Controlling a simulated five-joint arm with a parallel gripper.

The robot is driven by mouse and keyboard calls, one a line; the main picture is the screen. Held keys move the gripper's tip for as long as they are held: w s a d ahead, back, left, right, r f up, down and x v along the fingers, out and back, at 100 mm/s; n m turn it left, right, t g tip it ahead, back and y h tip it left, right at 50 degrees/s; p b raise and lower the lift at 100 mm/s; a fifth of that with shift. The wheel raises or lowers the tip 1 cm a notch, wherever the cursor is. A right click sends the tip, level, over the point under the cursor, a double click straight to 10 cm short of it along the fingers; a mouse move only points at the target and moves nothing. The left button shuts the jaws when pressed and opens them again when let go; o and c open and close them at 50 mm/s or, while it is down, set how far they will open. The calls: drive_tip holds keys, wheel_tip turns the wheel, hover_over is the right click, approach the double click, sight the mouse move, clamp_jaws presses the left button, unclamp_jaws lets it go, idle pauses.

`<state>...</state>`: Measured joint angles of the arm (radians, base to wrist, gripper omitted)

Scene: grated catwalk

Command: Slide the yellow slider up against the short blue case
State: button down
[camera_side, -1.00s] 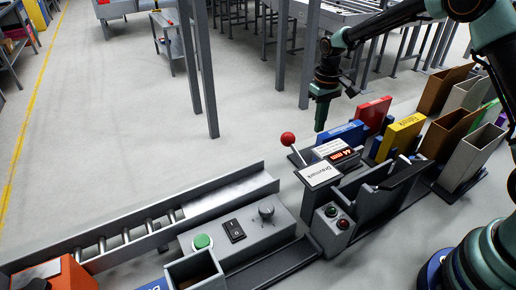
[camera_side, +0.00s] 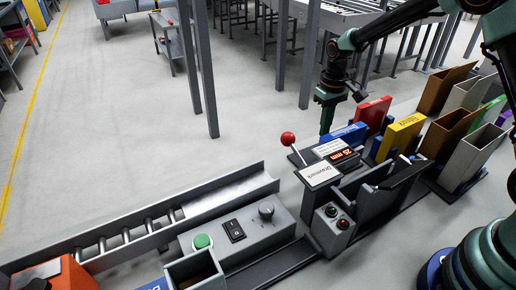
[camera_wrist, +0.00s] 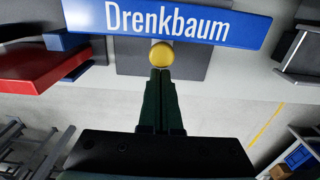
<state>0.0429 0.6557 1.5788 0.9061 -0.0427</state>
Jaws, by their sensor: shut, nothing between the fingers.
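The short blue case, lettered "Drenkbaum" in the wrist view (camera_wrist: 235,28), lies across the top of that view. It also shows in the side view (camera_side: 350,132), behind the display. A round yellow knob, seemingly the yellow slider (camera_wrist: 161,54), is between my fingertips and the blue case in the wrist view. It looks very close to the case's lower edge; I cannot tell if they touch. My gripper (camera_wrist: 160,73) is shut and empty, its tips right at the knob. In the side view my gripper (camera_side: 325,130) points down beside the blue case, and the knob is hidden there.
A display (camera_side: 345,155) reads 25 mm. A red-knobbed lever (camera_side: 288,139) stands to the left of it. A red case (camera_side: 373,114) and a yellow case (camera_side: 401,137) stand beside the blue one. Brown and grey bins are at the right. The floor beyond my gripper is clear.

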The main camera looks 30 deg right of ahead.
drive_tip(key=shift+s, duration=0.2)
drive_tip(key=shift+w, duration=0.2)
drive_tip(key=shift+w, duration=0.45)
wheel_tip(320, 180, up, 6)
idle(0.9)
drive_tip(key=shift+r, duration=0.1)
drive_tip(key=s+a+r+t, duration=0.1)
drive_tip(key=s+r+t, duration=0.2)
drive_tip(key=s+r, duration=0.65)
drive_tip(key=s+a+r+t, duration=0.1)
drive_tip(key=s+r+t, duration=0.1)
drive_tip(key=s, duration=0.7)
drive_tip(key=shift+s+t, duration=0.3)
drive_tip(key=shift+s, duration=0.1)
